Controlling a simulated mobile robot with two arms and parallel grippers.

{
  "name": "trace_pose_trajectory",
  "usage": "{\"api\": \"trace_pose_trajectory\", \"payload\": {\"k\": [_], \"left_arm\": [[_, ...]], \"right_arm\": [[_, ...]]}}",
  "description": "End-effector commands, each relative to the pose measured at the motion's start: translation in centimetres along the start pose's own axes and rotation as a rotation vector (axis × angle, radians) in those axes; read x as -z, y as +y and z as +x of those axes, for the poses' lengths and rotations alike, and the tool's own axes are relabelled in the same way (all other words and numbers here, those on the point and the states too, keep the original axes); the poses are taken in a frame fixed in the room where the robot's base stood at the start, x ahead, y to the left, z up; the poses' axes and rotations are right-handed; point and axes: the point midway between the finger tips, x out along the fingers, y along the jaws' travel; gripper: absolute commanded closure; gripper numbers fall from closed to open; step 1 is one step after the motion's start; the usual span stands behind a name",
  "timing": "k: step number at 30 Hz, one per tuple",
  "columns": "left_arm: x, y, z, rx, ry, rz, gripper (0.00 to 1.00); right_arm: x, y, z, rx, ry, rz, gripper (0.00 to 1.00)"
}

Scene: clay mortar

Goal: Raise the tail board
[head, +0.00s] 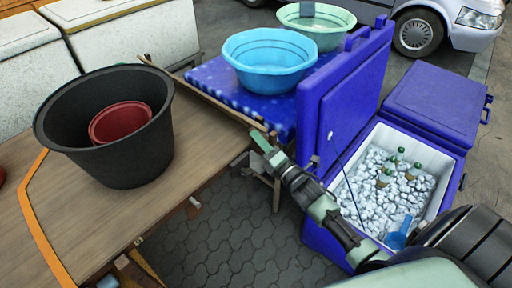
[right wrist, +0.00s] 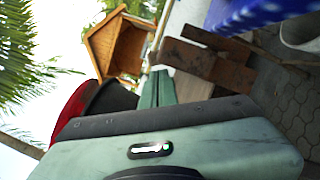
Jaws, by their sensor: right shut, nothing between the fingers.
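A wooden deck (head: 85,215) with an orange strip fills the left of the head view. I cannot tell for sure which part is the tail board. Brown wooden boards (right wrist: 222,72) show past the fingers in the right wrist view and may include it. In the head view, small wooden parts (head: 194,206) stick out below the deck's right edge. My right gripper (head: 263,146) is shut and empty, with green fingers, near the deck's far right corner. Its fingertips also show in the right wrist view (right wrist: 159,82). My left gripper is not in view.
A black tub (head: 115,160) holding a red pot (head: 120,122) stands on the deck. A blue table (head: 215,90) carries a light-blue basin (head: 270,75) and a green basin (head: 318,38). An open blue cooler (head: 455,165) with ice and bottles stands right. Paving (head: 235,225) is clear between.

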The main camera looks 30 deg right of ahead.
Motion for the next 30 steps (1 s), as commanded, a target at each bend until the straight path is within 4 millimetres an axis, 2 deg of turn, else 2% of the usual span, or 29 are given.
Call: {"api": "trace_pose_trajectory", "payload": {"k": [13,21,30], "left_arm": [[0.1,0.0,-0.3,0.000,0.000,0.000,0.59],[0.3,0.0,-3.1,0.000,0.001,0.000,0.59],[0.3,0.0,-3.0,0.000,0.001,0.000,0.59]], "right_arm": [[-0.6,0.1,0.1,0.002,0.000,0.008,1.00],[-1.8,0.6,0.5,0.054,0.001,0.215,1.00],[-1.8,0.1,0.4,0.064,0.000,0.256,1.00]]}}
